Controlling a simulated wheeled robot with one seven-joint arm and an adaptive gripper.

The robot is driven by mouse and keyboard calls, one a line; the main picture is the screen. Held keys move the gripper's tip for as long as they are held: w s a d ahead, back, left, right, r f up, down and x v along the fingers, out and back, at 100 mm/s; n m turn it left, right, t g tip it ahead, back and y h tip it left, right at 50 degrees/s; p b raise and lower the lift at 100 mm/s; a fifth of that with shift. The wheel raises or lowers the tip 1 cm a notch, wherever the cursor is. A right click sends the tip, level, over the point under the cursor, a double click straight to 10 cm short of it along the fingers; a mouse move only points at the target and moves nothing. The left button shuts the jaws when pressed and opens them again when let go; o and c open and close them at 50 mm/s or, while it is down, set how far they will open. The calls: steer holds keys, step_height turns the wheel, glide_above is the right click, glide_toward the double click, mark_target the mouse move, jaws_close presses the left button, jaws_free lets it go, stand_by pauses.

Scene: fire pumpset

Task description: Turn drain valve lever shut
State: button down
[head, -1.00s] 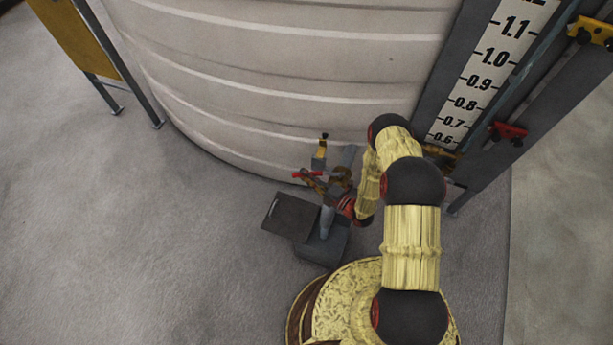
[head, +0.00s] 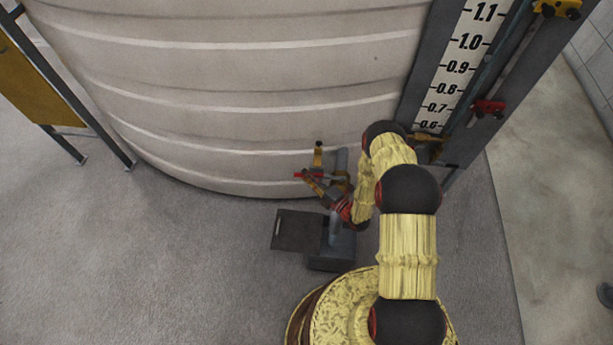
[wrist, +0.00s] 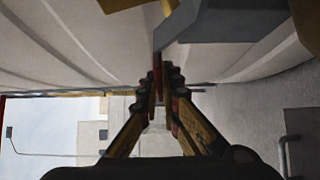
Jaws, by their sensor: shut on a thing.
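The drain valve sits low at the front of the white ribbed tank; its brass-coloured upper part (head: 318,156) stands beside a grey pipe piece (head: 341,162). Its small red lever (head: 301,175) points left, roughly level in the head view. My gripper (head: 312,180) is at the lever with its fingers shut on it. In the wrist view my gripper (wrist: 160,82) has its fingertips drawn together around a thin reddish piece, just below a grey block. The fingers hide much of the lever, and its exact angle is hard to tell.
The tank wall (head: 230,120) rises right behind the valve. A dark flat plate (head: 295,230) and a grey box (head: 332,250) lie on the floor below it. A level gauge board (head: 458,68) stands to the right. A yellow panel (head: 35,85) on legs is at left. Floor at left is clear.

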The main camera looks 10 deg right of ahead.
steer(key=c, duration=2.1)
jaws_free()
steer(key=shift+o, duration=0.5)
steer(key=v, duration=1.2)
steer(key=shift+c, duration=0.4)
